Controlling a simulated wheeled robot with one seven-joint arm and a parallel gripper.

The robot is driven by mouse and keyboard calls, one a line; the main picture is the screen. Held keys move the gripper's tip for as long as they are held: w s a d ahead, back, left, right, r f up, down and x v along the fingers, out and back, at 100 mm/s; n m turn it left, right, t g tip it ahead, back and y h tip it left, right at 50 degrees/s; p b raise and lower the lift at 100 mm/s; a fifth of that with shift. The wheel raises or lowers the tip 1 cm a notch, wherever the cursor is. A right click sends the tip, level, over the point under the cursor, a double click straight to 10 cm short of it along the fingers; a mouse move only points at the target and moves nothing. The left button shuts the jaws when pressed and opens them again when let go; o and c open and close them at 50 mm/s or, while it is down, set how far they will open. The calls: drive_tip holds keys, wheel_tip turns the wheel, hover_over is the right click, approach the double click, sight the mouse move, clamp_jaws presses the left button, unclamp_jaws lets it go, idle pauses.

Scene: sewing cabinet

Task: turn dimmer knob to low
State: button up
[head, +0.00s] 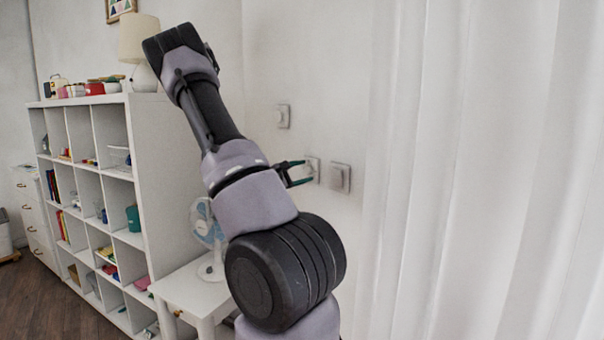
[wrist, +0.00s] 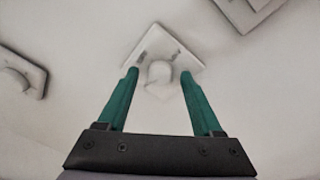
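A square white wall plate with a round pale knob (wrist: 159,72) sits in the middle of the wrist view, turned like a diamond, with small dark marks on two sides of the knob. My gripper (wrist: 159,76) is open, its green fingertips on either side of the knob with a gap to each. I cannot tell how deep the fingertips reach. In the head view my gripper (head: 307,172) is at the wall, in front of the middle plate (head: 316,165), and partly hides it. The knob's setting is not readable.
Another plate (head: 340,178) is close on the right, and one (head: 283,116) is higher up on the left. A white curtain (head: 460,170) hangs to the right. A shelf (head: 165,165), a small table (head: 185,292) and a blue fan (head: 207,225) stand left.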

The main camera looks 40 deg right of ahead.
clamp_jaws()
